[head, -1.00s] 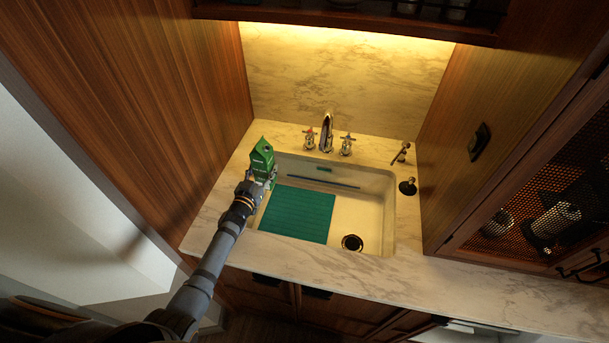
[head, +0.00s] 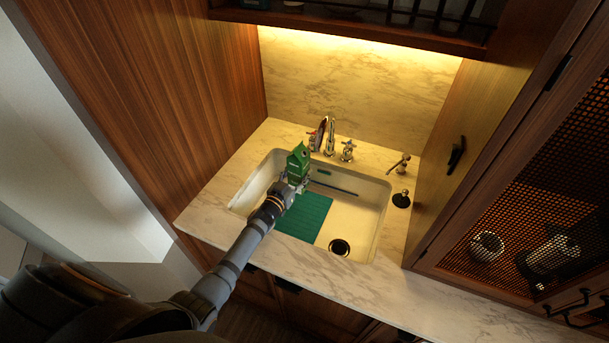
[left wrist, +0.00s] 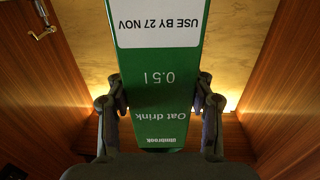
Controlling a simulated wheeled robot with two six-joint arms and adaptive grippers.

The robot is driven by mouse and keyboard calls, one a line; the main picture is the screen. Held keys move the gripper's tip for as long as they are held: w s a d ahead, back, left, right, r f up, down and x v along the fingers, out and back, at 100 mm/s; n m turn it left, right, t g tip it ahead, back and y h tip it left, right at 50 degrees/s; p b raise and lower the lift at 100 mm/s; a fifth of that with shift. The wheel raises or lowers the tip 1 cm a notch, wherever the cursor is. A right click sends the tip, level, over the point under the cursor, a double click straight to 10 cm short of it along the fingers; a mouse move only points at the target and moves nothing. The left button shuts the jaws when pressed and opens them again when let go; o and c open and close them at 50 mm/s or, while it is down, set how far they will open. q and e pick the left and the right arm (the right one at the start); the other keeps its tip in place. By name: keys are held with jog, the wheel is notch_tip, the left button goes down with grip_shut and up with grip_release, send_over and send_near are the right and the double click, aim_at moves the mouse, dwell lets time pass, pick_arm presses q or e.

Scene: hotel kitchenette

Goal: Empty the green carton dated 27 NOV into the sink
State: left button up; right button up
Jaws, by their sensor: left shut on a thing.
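The green carton (head: 298,164) is held upright in my left gripper (head: 292,184), over the left part of the sink. In the left wrist view the carton (left wrist: 160,92) sits between the two fingers (left wrist: 160,105), which are shut on it. Its label appears upside down there and reads "USE BY 27 NOV", "0.5 l" and "Oat drink". The white sink (head: 368,208) lies below, with a dark drain (head: 339,248) at its front right. My right gripper is in neither view.
A teal mat (head: 305,216) lies in the sink. A dark thin rod (head: 333,188) lies toward its back. The faucet (head: 331,135) and its handles stand behind the basin.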

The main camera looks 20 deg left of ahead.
pick_arm(q)
jog(key=shift+w+a+f+m+b, duration=0.1)
jog(key=shift+a+m+b, duration=0.3)
jog(key=shift+a, duration=0.45)
jog(key=shift+a+m, duration=0.3)
jog(key=a+f+m+b, duration=0.3)
jog(key=a+m+b, duration=0.2)
jog(key=m+b, duration=0.9)
pick_arm(e)
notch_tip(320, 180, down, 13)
jog(key=p, duration=0.2)
pick_arm(q)
jog(key=shift+w+d+r+m+p, duration=0.1)
jog(key=shift+d+r+m+p, duration=0.55)
jog(key=shift+m, duration=0.75)
jog(key=shift+s+d+r+m+p, duration=0.1)
jog(key=shift+d+r+m+p, duration=0.35)
jog(key=shift+r+m+p, duration=0.7)
jog(key=shift+w+d+r+m+p, duration=0.1)
jog(key=shift+d+r+m+p, duration=0.35)
jog(key=shift+m, duration=1.2)
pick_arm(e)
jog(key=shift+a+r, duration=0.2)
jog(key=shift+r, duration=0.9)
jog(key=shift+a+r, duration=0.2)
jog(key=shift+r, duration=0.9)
